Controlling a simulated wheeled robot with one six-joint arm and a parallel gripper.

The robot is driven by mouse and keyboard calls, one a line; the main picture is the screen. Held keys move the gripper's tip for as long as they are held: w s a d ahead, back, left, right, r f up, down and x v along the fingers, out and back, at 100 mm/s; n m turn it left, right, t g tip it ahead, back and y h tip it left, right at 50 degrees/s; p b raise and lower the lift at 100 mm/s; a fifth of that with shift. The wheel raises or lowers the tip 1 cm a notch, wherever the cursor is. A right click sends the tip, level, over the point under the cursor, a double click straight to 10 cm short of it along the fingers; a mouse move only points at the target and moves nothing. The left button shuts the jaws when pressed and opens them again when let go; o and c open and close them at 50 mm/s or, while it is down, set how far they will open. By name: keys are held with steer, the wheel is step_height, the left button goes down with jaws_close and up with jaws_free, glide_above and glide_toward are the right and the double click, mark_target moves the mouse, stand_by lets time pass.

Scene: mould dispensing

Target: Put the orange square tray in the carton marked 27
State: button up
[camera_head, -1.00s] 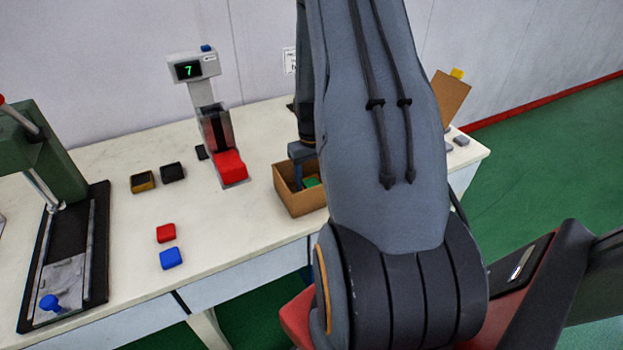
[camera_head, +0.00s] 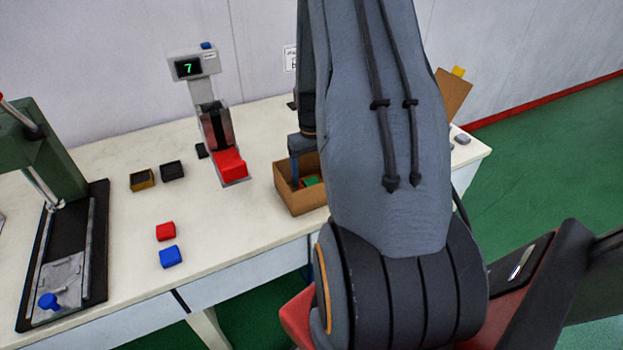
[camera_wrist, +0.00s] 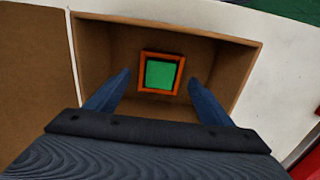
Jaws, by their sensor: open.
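The orange square tray (camera_wrist: 161,88) lies on the floor of a cardboard carton (camera_wrist: 232,65), with a green filling inside its orange rim. My gripper (camera_wrist: 157,80) is open, and its two blue fingers reach into the carton on either side of the tray, apart from it. In the head view the carton (camera_head: 283,194) stands on the bench right of the red block, with a green patch of the tray (camera_head: 311,181) showing inside. My arm covers the carton's right part. No number 27 is readable on the carton.
A dispenser with a display reading 7 (camera_head: 189,68) stands left of the carton, a red block (camera_head: 231,164) at its base. Small red (camera_head: 166,231) and blue (camera_head: 170,256) pieces lie in front. A green press (camera_head: 45,165) stands far left.

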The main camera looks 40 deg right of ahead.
step_height(320, 180, up, 10)
steer(key=b, duration=0.2)
steer(key=s+a+r+n, duration=0.1)
steer(key=s+a, duration=0.2)
steer(key=a, duration=0.6)
steer(key=s+a+r+n, duration=0.1)
steer(key=s+a, duration=0.2)
steer(key=a, duration=0.7)
steer(key=s+a+r+t, duration=0.1)
steer(key=s+a, duration=0.3)
steer(key=a, duration=0.5)
steer(key=shift+a+r+n, duration=0.3)
steer(key=shift+n, duration=0.1)
